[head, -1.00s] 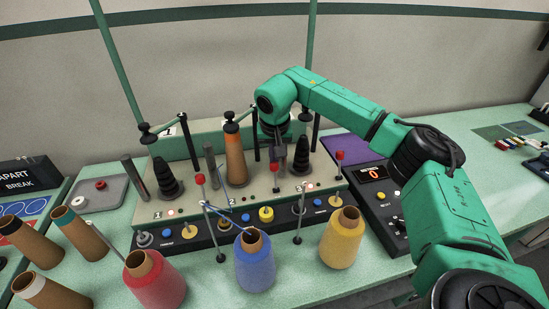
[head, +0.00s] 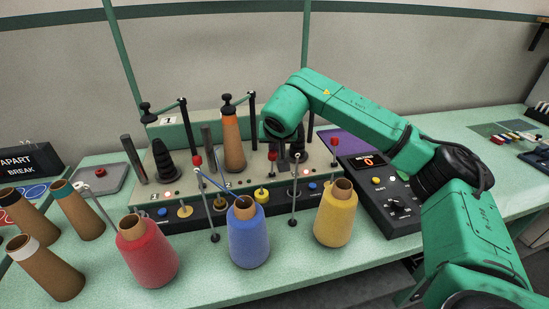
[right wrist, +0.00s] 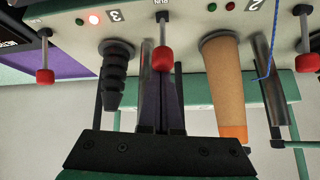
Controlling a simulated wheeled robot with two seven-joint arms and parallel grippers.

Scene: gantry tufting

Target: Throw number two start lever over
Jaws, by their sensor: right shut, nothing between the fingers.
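My right gripper (head: 290,158) is shut and empty, pointing down just right of the lever in the head view. In the right wrist view my gripper (right wrist: 161,75) has its two dark fingers together behind the knob. I cannot tell whether they touch it. My left gripper is out of view.
Other red-knobbed levers stand left (head: 196,161) and right (head: 335,141). The orange cone (head: 234,145) and black spindle (head: 165,162) rise beside them. Red (head: 147,256), blue (head: 249,238) and yellow (head: 336,218) cones stand in front. A control box (head: 385,190) is at right.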

